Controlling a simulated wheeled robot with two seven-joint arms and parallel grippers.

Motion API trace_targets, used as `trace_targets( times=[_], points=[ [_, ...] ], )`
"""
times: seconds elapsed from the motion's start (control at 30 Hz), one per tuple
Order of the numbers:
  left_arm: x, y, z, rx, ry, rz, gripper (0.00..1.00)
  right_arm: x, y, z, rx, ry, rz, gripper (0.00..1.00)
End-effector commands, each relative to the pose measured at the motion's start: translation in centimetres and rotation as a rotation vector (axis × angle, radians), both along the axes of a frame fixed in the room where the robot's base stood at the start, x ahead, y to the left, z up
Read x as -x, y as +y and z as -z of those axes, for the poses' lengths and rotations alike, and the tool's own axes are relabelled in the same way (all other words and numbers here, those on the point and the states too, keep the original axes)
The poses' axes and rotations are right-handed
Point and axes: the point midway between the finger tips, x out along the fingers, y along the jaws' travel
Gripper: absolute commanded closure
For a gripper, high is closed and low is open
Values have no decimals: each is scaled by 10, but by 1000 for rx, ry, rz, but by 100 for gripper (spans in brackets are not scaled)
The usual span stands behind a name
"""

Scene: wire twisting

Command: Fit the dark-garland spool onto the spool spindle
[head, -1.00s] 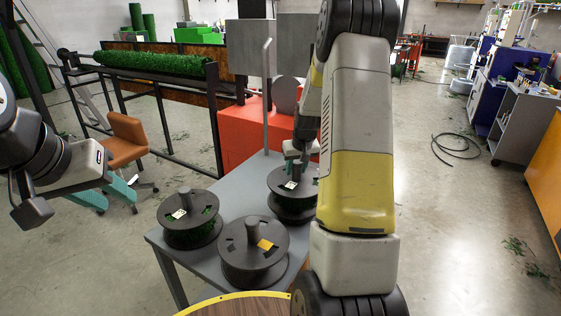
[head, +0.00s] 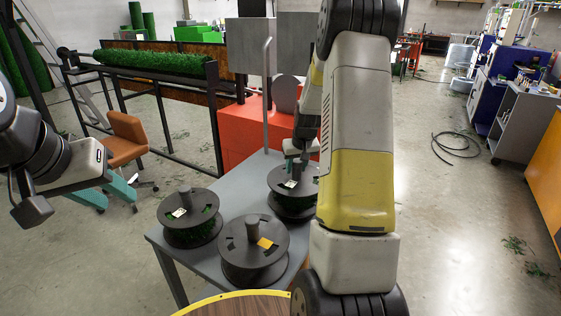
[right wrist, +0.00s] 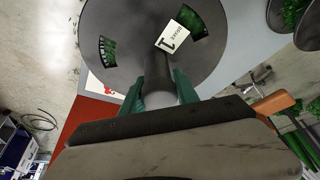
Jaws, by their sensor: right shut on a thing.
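A dark spool with dark green garland (head: 292,204) stands at the back right of the grey table, partly hidden by my right arm. My right gripper (head: 296,161) comes down on it from above and is shut on its central hub. In the right wrist view, the teal fingers (right wrist: 159,92) sit on both sides of the hub (right wrist: 157,67). A white label marked 1 (right wrist: 173,38) lies on the spool's top flange. My left gripper (head: 119,203) is open and empty, left of the table. I cannot tell which part is the spool spindle.
A second spool with green garland (head: 192,233) and a spool with an orange label (head: 253,268) stand on the grey table (head: 220,196). A grey upright post (head: 266,95) rises behind them, before a red machine base (head: 236,131). A wooden round top (head: 250,305) is in front.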

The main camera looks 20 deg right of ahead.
Motion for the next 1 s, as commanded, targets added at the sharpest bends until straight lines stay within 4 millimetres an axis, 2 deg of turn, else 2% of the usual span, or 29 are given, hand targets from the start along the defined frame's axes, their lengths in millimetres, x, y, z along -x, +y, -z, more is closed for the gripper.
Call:
trace_targets(
  times=[0.37, 1.0],
  points=[
    [0, 0, 0, 0, 0, 0, 64, -1, 0, 0, 0, -3, 0, 100],
    [0, 0, 0, 0, 0, 0, 64, -1, 0, 14, 0, -2, 0, 100]
  ],
)
